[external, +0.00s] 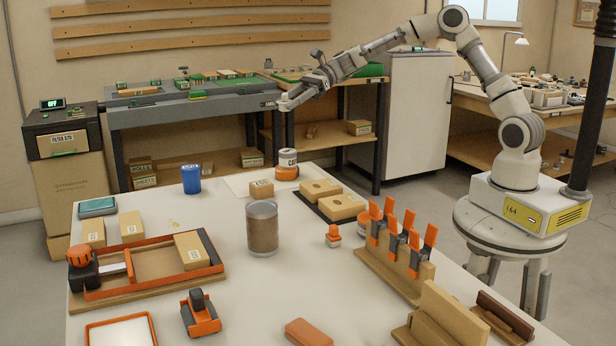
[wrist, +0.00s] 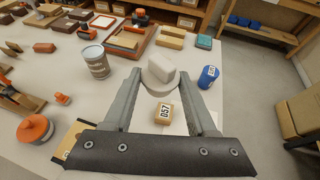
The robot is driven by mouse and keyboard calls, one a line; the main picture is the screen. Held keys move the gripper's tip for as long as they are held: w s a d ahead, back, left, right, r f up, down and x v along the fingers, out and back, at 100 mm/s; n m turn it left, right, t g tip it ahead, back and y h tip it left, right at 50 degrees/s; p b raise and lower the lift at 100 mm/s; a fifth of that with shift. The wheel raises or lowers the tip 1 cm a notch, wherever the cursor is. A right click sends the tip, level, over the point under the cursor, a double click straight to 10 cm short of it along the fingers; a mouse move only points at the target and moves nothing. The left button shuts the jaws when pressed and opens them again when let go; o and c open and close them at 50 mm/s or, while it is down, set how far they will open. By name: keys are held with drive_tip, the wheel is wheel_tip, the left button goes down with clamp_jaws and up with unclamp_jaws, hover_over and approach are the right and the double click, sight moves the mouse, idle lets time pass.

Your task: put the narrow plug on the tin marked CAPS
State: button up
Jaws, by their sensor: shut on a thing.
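My gripper (external: 287,102) is up in the air, above the far edge of the white table. In the wrist view its two fingers (wrist: 162,88) are shut on a pale grey-white plug (wrist: 161,72) with a blocky top and a rounder, wider base. The tin marked CAPS (external: 287,158) stands upright at the table's far side, white with a dark top and an orange lower part. It is below my gripper and apart from it. I cannot make the tin out in the wrist view; my gripper's body probably hides it.
A small tan box (external: 262,189) and a blue cup (external: 191,179) stand near the tin. A dark tray (external: 311,204) with tan blocks lies beside it. A grey-brown can (external: 263,229), a small orange piece (external: 333,236) and an orange-clip rack (external: 398,262) are nearer the front.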

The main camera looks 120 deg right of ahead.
drive_tip(key=s+d+m+h, duration=0.3)
drive_tip(key=s+d, duration=1)
drive_tip(key=s, duration=0.4)
drive_tip(key=b, duration=0.3)
hover_over(292, 150)
drive_tip(key=shift+t, duration=0.3)
wheel_tip(292, 150, down, 12)
drive_tip(key=shift+w+a+r, duration=0.1)
drive_tip(key=shift+a, duration=0.05)
drive_tip(key=shift+f+b, duration=0.45)
drive_tip(key=shift+f, duration=1.5)
drive_tip(key=shift+f, duration=0.1)
drive_tip(key=shift+f, duration=0.15)
drive_tip(key=o, duration=1.3)
